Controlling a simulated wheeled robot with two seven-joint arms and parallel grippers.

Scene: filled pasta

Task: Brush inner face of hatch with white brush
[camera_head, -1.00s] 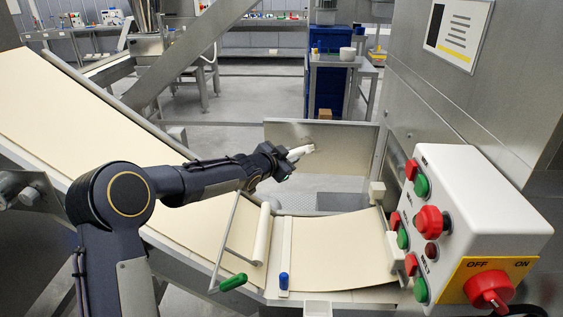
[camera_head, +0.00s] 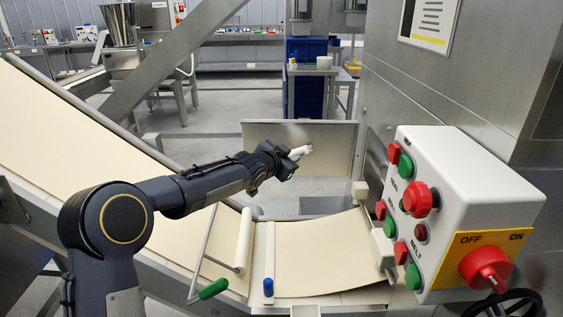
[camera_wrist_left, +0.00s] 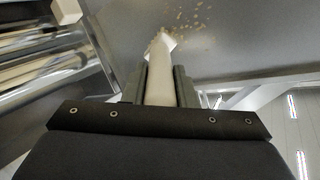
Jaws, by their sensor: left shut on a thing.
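My left gripper (camera_head: 278,160) is shut on the white brush (camera_head: 299,152), whose head points away towards the hatch. The hatch (camera_head: 330,142) is a flat grey metal panel standing open beyond the belt. In the left wrist view the brush (camera_wrist_left: 158,82) lies between the two fingers of the gripper (camera_wrist_left: 159,85). Its tip is at or very close to the hatch face (camera_wrist_left: 245,40); I cannot tell if it touches. Tan crumbs (camera_wrist_left: 195,17) are spread on the face near the tip. My right gripper is not in view.
A pale dough belt (camera_head: 325,245) runs below my arm, with a roller (camera_head: 244,240) and green handle (camera_head: 213,289) across it. A white control box (camera_head: 465,215) with red and green buttons stands at right. A blue cabinet (camera_head: 305,85) is behind.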

